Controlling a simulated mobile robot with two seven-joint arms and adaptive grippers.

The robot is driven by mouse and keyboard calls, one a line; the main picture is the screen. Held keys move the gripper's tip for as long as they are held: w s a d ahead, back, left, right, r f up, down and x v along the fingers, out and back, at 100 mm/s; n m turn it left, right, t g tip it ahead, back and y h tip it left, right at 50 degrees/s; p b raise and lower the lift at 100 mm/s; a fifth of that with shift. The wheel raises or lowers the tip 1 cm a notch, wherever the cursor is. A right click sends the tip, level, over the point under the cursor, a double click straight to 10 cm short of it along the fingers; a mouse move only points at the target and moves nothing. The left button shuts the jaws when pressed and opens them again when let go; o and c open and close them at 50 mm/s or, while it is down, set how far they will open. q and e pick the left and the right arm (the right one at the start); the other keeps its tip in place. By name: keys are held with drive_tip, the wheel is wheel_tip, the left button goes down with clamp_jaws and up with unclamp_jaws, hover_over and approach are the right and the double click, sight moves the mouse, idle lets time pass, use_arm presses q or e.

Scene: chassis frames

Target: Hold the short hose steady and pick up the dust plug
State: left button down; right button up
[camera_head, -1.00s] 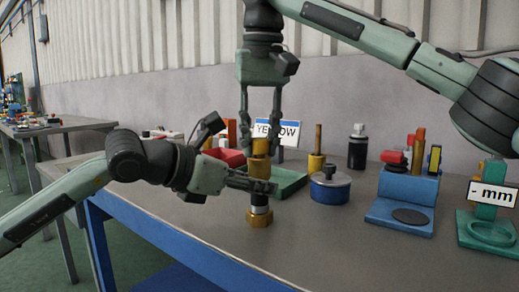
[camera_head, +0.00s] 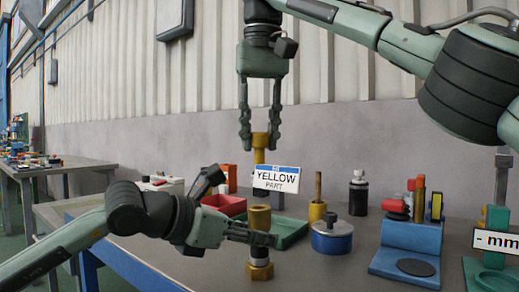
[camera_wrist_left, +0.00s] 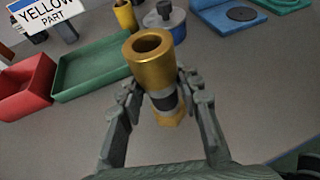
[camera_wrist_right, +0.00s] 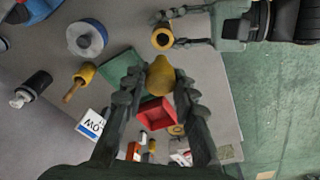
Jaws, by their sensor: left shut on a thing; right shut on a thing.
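The short hose (camera_head: 261,259) stands upright on the table, with brass ends and a dark middle. My left gripper (camera_head: 262,238) is shut around its dark middle; the left wrist view shows the hose's open brass top (camera_wrist_left: 150,45) between the fingers. The dust plug (camera_head: 260,146), yellow with a wider head, is in my right gripper (camera_head: 260,138), which is shut on it above the hose. In the right wrist view the plug (camera_wrist_right: 160,77) sits between the fingertips, apart from the hose's open end (camera_wrist_right: 162,38).
A green tray (camera_head: 290,236) and a red bin (camera_head: 226,203) stand behind the hose, near a yellow part sign (camera_head: 276,180). A blue-grey round tin (camera_head: 331,238) and a blue stand (camera_head: 405,260) are to the right. Bare table lies between.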

use_arm(q)
drive_tip(key=c, duration=1)
unclamp_jaws()
drive_tip(key=shift+v, duration=6.05)
